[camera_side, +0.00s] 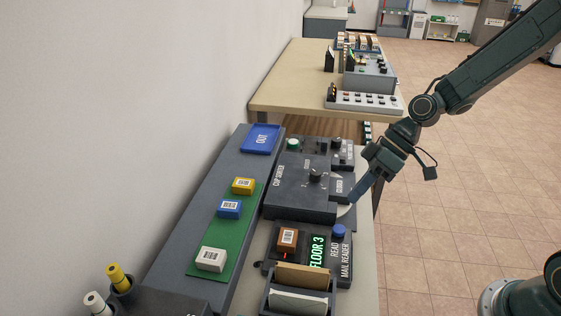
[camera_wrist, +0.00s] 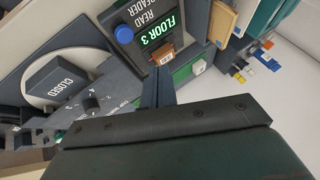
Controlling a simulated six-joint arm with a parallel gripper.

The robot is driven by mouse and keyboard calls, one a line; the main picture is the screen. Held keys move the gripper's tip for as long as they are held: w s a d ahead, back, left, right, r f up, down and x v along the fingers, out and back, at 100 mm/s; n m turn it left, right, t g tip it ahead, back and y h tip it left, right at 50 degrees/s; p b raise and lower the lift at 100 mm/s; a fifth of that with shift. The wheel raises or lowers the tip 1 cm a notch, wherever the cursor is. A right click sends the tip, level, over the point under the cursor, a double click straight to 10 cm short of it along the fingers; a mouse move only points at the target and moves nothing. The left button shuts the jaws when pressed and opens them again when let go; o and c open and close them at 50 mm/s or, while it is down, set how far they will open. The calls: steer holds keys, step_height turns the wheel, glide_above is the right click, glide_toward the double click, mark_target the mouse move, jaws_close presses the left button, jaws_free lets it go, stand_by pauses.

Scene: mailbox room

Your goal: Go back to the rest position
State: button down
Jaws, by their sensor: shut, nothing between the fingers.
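My gripper (camera_side: 359,196) is shut and empty. In the wrist view the shut fingers (camera_wrist: 158,88) point toward the mail reader (camera_wrist: 140,22), whose display reads FLOOR 3. An orange-brown barcoded block (camera_side: 288,238) sits on the mail reader, and it also shows just beyond the fingertips in the wrist view (camera_wrist: 164,55).
A green strip (camera_side: 215,249) holds yellow (camera_side: 243,186), blue (camera_side: 229,209) and white (camera_side: 210,259) barcoded blocks. A blue OUT tray (camera_side: 260,139) lies behind them. A holder with envelopes (camera_side: 302,275) stands in front. A tan table (camera_side: 290,80) with devices is behind. Open floor lies right.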

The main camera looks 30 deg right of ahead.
steer(key=s+d+r+m+t+h, duration=0.2)
steer(key=s+d+r+m+h, duration=0.1)
steer(key=s+r, duration=0.4)
steer(key=s+d+r+m+t+h, duration=0.2)
steer(key=s+d+r+m+h, duration=0.2)
steer(key=s+r, duration=0.4)
steer(key=s, duration=0.3)
steer(key=shift+s+r, duration=0.25)
steer(key=shift+s, duration=0.05)
